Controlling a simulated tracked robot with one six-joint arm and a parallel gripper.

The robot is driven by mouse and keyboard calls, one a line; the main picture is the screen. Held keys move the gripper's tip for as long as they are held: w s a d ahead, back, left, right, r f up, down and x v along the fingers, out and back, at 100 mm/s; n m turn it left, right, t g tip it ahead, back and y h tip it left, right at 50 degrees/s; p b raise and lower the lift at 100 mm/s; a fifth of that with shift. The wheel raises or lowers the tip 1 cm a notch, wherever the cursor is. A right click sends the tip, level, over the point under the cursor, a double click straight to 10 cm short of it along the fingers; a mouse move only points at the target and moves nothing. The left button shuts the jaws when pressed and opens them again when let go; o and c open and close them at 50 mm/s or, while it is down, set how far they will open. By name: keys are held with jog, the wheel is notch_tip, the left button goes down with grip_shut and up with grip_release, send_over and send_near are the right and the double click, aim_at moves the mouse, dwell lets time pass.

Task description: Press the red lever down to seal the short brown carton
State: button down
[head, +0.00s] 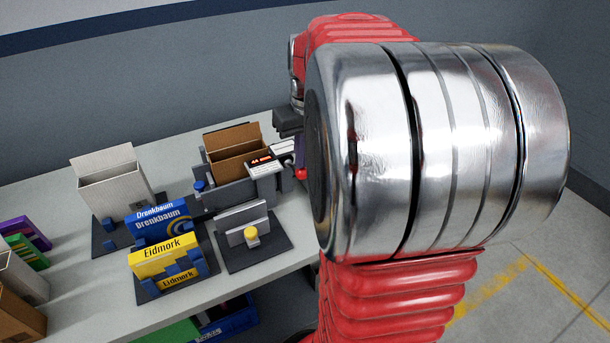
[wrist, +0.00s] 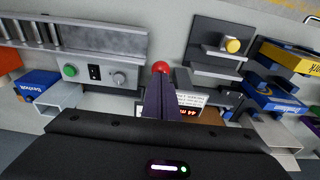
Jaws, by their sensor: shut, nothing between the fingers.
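The short brown carton (head: 238,146) stands open-topped in a grey sealing machine (head: 232,192) near the back of the bench. The machine's small display (head: 268,163) reads 44 mm. The red lever's knob (head: 301,174) shows to the right of the display, partly hidden by my arm. In the wrist view the round red knob (wrist: 161,68) appears just beyond the tips of my gripper (wrist: 161,82). My gripper's dark fingers are together and empty. I cannot tell whether they touch the knob. My arm hides most of the gripper in the head view.
A white carton (head: 108,182) stands at the left. Blue Drenkbaum (head: 160,222) and yellow Eidmork (head: 165,260) boxes and a stand with a yellow knob (head: 251,236) fill the bench's front. A grey panel with a green button (wrist: 69,71) lies left of the knob in the wrist view.

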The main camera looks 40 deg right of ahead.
aim_at(302, 176)
jog(key=shift+f, duration=3.15)
dwell(0.4)
notch_tip(302, 176, up, 13)
dwell(2.1)
dwell(0.4)
